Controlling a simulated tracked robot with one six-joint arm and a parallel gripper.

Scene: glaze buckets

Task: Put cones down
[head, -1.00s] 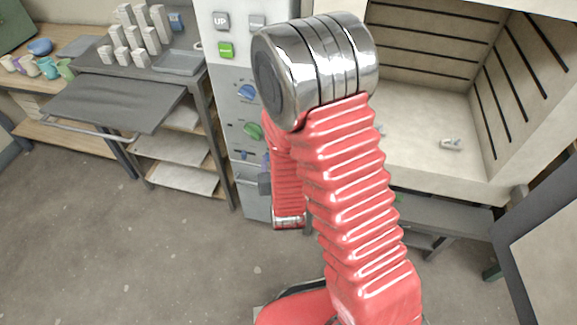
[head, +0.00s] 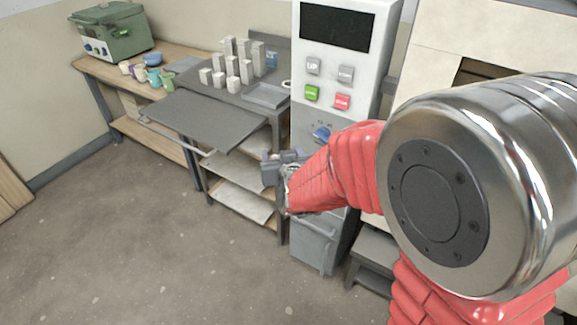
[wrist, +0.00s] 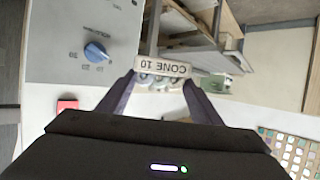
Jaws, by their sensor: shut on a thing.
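In the wrist view, my gripper (wrist: 160,82) is shut on a pale cone holder (wrist: 163,68) with "CONE 10" printed on it. The print is upside down in that view. Small rounded pale shapes show just below the label, too small to tell apart. In the head view, my gripper (head: 279,160) is in front of the lower shelves, left of the control column. The cone holder cannot be made out there. My arm covers part of the view on the right.
A grey work table (head: 205,122) with a pull-out top stands left of the control column (head: 340,85). White blocks (head: 228,72) and a tray (head: 265,95) are on its back part. Cups (head: 140,72) and a green box (head: 113,35) stand on a wooden bench. Floor is free at left.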

